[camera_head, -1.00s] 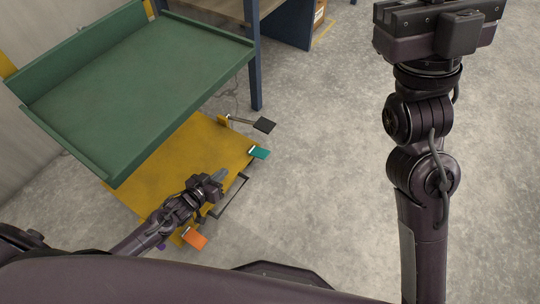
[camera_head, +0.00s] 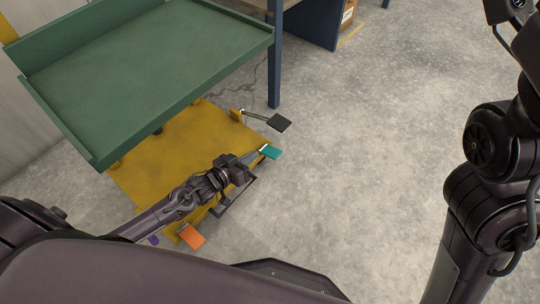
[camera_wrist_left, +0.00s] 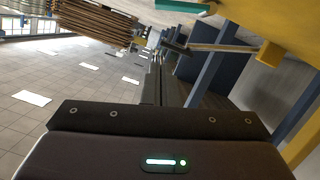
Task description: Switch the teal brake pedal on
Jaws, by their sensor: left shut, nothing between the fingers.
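The teal brake pedal (camera_head: 272,152) sticks out from the right edge of the yellow base (camera_head: 165,160) of the green-topped cart. Its edge also shows at the top of the left wrist view (camera_wrist_left: 184,6). My left gripper (camera_head: 254,159) is shut and empty, low over the base edge, with its fingertips pointing at the teal pedal and just left of it. I cannot tell whether they touch. My right arm shows at the right, but its gripper is out of view.
A black pedal (camera_head: 279,122) on a metal rod lies beyond the teal one. An orange pedal (camera_head: 191,236) is at the near corner. The green tray (camera_head: 150,70) overhangs the base. Grey floor on the right is clear.

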